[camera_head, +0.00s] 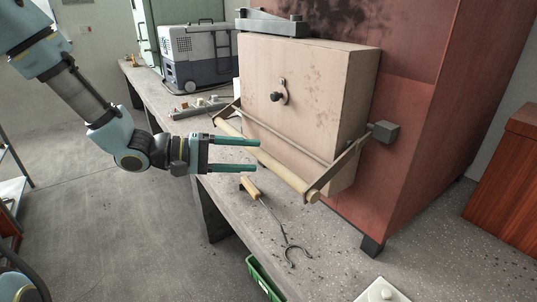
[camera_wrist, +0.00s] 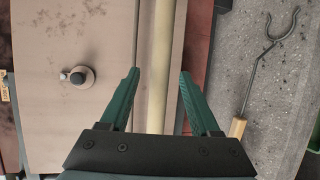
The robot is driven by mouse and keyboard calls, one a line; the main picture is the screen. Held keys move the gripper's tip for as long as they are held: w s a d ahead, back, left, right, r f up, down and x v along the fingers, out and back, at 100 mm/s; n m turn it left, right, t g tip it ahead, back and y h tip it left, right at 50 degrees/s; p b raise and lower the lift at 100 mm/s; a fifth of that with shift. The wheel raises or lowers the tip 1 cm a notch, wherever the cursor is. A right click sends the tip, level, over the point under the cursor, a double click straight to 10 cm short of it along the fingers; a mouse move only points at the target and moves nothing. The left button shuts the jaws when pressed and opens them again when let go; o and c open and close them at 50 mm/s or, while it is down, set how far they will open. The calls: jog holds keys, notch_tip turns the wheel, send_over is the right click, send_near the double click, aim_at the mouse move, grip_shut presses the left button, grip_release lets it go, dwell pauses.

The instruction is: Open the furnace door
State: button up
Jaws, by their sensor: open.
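The furnace (camera_head: 425,120) is a large rusty red box on the bench. Its beige door (camera_head: 300,90) looks shut and has a small dark knob (camera_head: 277,96) on its face. A pale round handle bar (camera_head: 265,160) runs across the lower front of the door, held by side brackets. My gripper (camera_head: 258,155) is open in front of the bar, its fingers pointing at it. In the wrist view the bar (camera_wrist: 157,60) lies between the two green fingers (camera_wrist: 158,85), toward the left one. I cannot tell whether the fingers reach around it. No contact shows.
A fork-ended tool with a wooden grip (camera_head: 251,187) lies on the concrete bench (camera_head: 225,185) below my gripper. A grey cool box (camera_head: 197,55) stands at the back left. A green crate (camera_head: 264,278) is by the front edge. Open floor lies left.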

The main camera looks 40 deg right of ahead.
jog(key=p+x, duration=0.1)
jog(key=x, duration=0.6)
jog(key=shift+s, duration=0.1)
jog(key=shift+f, duration=0.1)
grip_shut()
dwell(1.1)
